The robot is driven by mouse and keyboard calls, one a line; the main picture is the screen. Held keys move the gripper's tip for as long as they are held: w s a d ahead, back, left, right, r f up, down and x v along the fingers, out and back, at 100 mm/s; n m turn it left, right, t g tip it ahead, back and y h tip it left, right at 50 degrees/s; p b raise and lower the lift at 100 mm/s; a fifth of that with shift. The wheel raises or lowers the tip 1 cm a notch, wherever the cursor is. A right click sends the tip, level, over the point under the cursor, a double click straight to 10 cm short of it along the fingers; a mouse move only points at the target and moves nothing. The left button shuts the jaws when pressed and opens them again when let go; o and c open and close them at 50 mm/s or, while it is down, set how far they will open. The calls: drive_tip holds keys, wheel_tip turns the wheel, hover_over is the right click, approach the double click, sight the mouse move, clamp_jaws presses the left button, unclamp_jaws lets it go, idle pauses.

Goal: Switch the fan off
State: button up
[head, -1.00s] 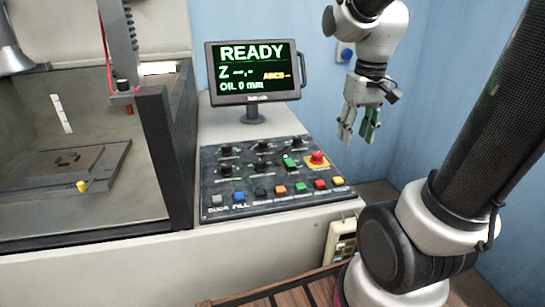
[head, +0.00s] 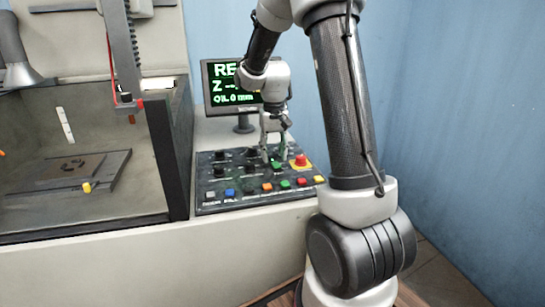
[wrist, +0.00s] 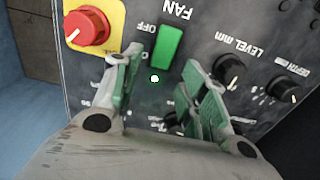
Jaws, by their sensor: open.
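The fan switch (wrist: 168,47) is a green rocker on the black control panel (head: 208,198), with FAN and OFF lettering beside it in the wrist view. A small lamp (wrist: 155,78) near it glows greenish white. My gripper (head: 274,156) is over the panel, pointing down, with its jaws open and nothing between them. In the wrist view my gripper (wrist: 163,66) has one finger on each side of the switch's near end. I cannot tell whether a finger touches it. In the head view the fingers largely cover the switch.
Black knobs (wrist: 229,70) lie on the other side. A monitor (head: 222,88) stands behind my arm. Coloured buttons line the panel's front.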

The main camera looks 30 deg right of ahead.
drive_tip(key=shift+f, duration=0.8)
clamp_jaws()
drive_tip(key=shift+s+r+t+h, duration=0.15)
drive_tip(key=shift+s+t+h, duration=0.1)
drive_tip(key=shift+t, duration=0.55)
drive_tip(key=shift+s+r+t+h, duration=0.15)
drive_tip(key=shift+s+t+h, duration=0.1)
drive_tip(key=shift+t, duration=0.55)
unclamp_jaws()
